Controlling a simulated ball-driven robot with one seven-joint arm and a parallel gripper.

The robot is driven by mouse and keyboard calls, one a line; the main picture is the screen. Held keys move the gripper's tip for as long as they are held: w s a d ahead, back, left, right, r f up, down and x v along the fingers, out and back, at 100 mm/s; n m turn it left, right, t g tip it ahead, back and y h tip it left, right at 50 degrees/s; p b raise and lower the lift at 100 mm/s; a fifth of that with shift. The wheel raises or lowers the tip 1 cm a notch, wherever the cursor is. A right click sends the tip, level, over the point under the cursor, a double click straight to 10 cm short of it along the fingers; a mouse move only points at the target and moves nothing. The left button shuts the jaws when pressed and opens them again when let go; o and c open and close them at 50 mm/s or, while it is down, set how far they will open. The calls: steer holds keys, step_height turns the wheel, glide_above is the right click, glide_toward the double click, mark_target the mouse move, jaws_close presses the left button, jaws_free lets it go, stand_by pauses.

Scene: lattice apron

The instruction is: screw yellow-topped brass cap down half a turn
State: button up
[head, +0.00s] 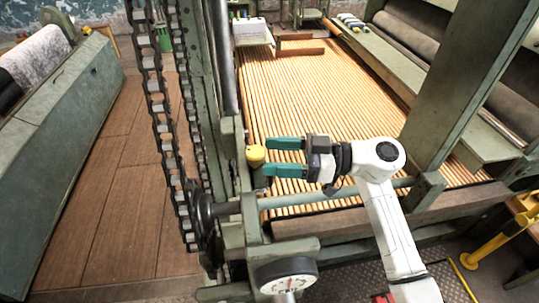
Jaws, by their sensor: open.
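The yellow-topped brass cap (256,154) sits upright on the green machine frame, left of the slatted lattice. My gripper (266,157) reaches in from the right with two teal fingers pointing left. The fingers are apart, with a clear gap between them. The cap is at the fingertips, close to the far finger's tip. I cannot tell whether a finger touches it. The lower part of the cap and what it sits on are partly hidden.
The wooden lattice (330,90) spreads behind my gripper. Drive chains (160,110) hang on the left. A green post (450,90) stands at the right. A dial gauge (287,276) is at the front, with a horizontal shaft (320,197) behind it. Wooden floor (125,200) lies open at left.

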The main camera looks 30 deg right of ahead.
steer(key=b+v, duration=0.1)
steer(key=v, duration=0.7)
steer(key=shift+s+d+b, duration=0.2)
steer(key=shift+d+b, duration=0.1)
steer(key=shift+d, duration=0.05)
